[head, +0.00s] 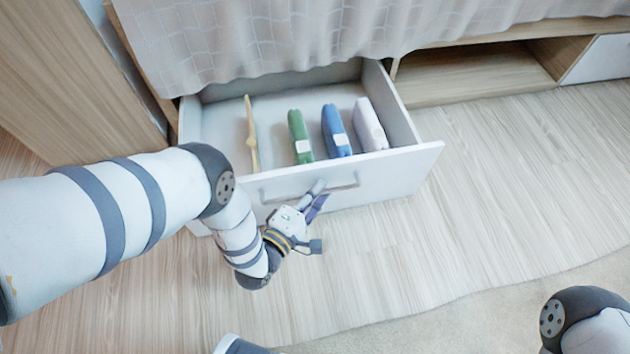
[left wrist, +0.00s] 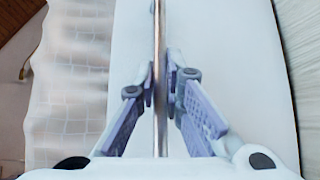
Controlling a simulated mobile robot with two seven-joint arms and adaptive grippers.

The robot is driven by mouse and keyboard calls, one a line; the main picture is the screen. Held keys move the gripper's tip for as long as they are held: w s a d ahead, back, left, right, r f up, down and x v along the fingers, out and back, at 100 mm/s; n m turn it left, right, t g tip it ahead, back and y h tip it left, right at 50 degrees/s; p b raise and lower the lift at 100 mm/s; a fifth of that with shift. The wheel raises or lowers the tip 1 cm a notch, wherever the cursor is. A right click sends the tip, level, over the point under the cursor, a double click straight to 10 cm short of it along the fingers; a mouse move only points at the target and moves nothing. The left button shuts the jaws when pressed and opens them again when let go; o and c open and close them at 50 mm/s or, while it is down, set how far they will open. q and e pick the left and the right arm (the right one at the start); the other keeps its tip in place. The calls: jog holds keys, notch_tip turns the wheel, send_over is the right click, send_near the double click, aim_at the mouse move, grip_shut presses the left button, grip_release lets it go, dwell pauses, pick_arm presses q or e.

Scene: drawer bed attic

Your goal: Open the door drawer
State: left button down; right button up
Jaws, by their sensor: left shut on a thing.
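The white drawer (head: 400,170) under the bed stands pulled out, with its inside showing. A metal bar handle (head: 290,197) runs along its front. My left gripper (head: 318,192) is at the right part of the handle and shut on it. In the left wrist view the handle (left wrist: 160,40) passes between the two purple-padded fingers (left wrist: 160,88). My right gripper is not in view; only part of my right arm shows at the lower right.
Inside the drawer stand a thin yellow item (head: 251,135), a green folded item (head: 300,137), a blue one (head: 335,130) and a pale one (head: 369,125). A bed cover (head: 270,40) hangs above. An open shelf (head: 475,75) is at the right. The wood floor (head: 480,190) in front is clear.

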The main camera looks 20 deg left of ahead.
pick_arm(q)
jog(key=shift+s+d, duration=0.4)
jog(key=shift+s, duration=0.15)
jog(key=c, duration=1.7)
grip_release()
jog(key=v, duration=1.2)
jog(key=shift+s, duration=0.1)
